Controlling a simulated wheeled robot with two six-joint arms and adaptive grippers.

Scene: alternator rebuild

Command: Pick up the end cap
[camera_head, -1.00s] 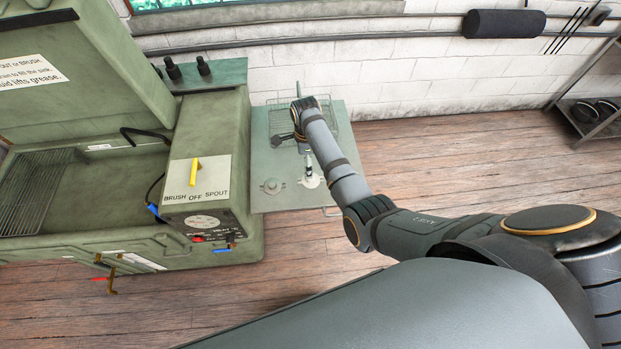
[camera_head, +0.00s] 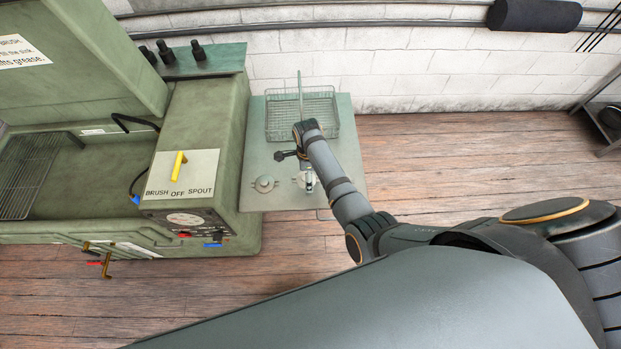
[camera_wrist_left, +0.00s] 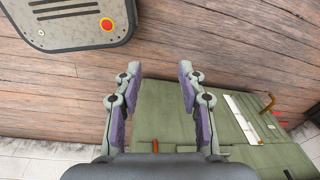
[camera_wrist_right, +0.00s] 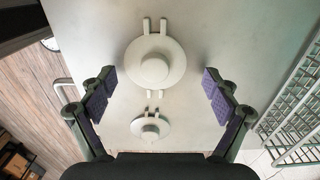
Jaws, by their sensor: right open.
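Two pale, round flanged parts with raised bosses and small paired tabs lie on the grey-green side shelf (camera_head: 345,165). I cannot tell for sure which is the end cap. One (camera_head: 264,184) is at the left in the head view; the other (camera_head: 306,181) is right of it, partly covered by my right gripper. In the right wrist view, a larger-looking flanged part (camera_wrist_right: 155,65) and a smaller-looking one (camera_wrist_right: 150,127) lie between the fingers. My right gripper (camera_wrist_right: 155,92) is open and empty above the shelf. My left gripper (camera_wrist_left: 160,75) is open and empty, above the floor.
A wire basket (camera_head: 325,100) stands at the back of the shelf near the wall. The green parts washer (camera_head: 200,150), with its yellow-handled switch, adjoins the shelf on the left. Wooden floor (camera_head: 440,150) lies open to the right.

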